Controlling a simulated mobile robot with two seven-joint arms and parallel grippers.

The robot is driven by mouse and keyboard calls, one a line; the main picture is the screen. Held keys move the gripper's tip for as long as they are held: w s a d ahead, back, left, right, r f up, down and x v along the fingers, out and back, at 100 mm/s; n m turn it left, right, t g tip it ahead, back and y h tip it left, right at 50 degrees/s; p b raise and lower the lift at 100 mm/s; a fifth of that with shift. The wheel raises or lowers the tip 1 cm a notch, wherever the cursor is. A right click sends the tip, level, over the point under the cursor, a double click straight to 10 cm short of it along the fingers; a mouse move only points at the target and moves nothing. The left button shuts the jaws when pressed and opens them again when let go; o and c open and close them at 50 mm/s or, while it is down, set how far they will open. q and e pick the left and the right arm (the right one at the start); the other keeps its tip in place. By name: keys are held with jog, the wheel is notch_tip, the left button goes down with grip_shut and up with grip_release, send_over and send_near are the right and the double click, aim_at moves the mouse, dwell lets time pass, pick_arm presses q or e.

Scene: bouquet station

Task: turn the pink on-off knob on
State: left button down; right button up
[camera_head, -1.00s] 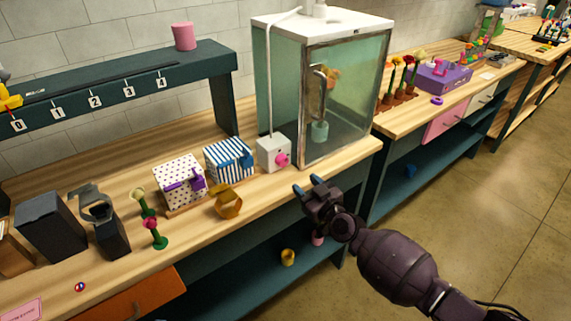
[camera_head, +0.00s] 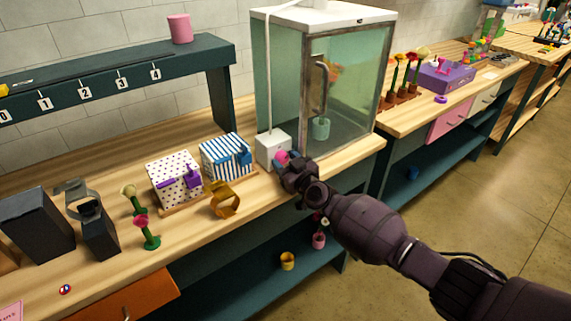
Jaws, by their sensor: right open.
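The pink knob (camera_head: 281,157) sits on the front of a small white box (camera_head: 268,147) at the left foot of the glass cabinet (camera_head: 345,85). The gripper is open. The fingers hide part of the knob, so I cannot tell whether they touch it or which way it is turned. My left gripper does not show.
A blue-striped box (camera_head: 222,158), a dotted box (camera_head: 172,183) and a gold ring-shaped object (camera_head: 225,201) stand left of my right gripper. Two flowers (camera_head: 147,232) stand further left. The counter's front edge runs below my right gripper.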

jog(key=shift+w+a, duration=0.1)
jog(key=shift+w, duration=0.05)
jog(key=shift+r, duration=0.1)
jog(key=c, duration=0.6)
jog(key=shift+m, duration=0.6)
jog(key=shift+c, duration=0.2)
jog(key=shift+m, duration=0.8)
jog(key=o, duration=0.6)
jog(key=shift+o, duration=0.2)
